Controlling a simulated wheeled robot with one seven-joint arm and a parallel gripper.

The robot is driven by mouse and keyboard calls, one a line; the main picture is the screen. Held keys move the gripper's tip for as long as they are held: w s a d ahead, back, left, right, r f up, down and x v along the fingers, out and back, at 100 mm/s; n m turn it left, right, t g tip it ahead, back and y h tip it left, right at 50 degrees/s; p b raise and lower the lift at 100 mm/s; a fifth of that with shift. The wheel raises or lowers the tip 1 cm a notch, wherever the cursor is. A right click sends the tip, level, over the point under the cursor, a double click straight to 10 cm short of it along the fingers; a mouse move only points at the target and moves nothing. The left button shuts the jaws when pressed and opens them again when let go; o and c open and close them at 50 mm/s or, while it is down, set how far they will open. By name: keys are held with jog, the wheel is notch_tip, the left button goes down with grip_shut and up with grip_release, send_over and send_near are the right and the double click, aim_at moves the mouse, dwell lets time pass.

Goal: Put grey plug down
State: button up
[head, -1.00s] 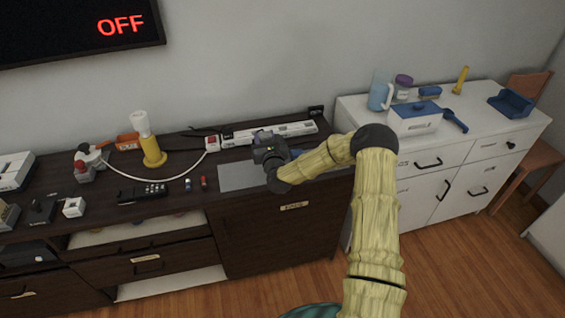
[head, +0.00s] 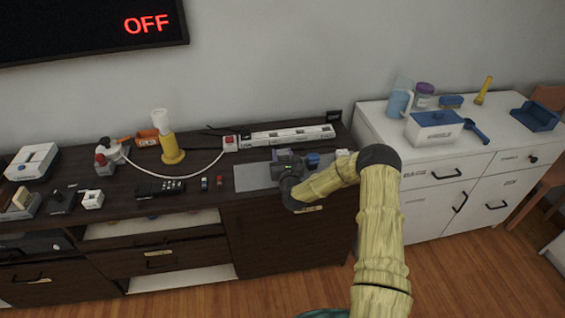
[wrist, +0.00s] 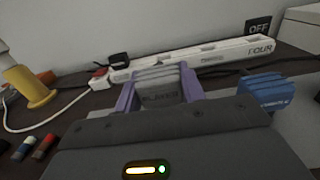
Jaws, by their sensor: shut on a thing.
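The grey plug (wrist: 158,88) is between the purple fingers of my gripper (wrist: 160,92) in the wrist view, with dark lettering on its face. My gripper is shut on it. In the head view my gripper (head: 287,162) is low over the grey mat (head: 253,178) on the dark cabinet, and the plug is not clearly visible there. I cannot tell whether the plug touches the mat. A blue plug (wrist: 264,92) is just right of my gripper; it also shows in the head view (head: 312,159).
A white power strip (head: 288,136) lies behind the mat against the wall. A yellow-based lamp (head: 170,152), a black remote (head: 160,188) and small batteries (head: 212,183) are to the left. The mat's left part is clear. A white cabinet (head: 425,172) stands right.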

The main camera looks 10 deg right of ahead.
jog(key=shift+f, duration=1.7)
jog(key=shift+f, duration=0.1)
jog(key=o, duration=1)
jog(key=shift+c, duration=0.2)
jog(key=shift+r, duration=0.2)
jog(key=shift+s+f, duration=0.15)
jog(key=shift+s, duration=0.15)
jog(key=s+b, duration=0.1)
jog(key=s, duration=1)
jog(key=shift+s, duration=0.2)
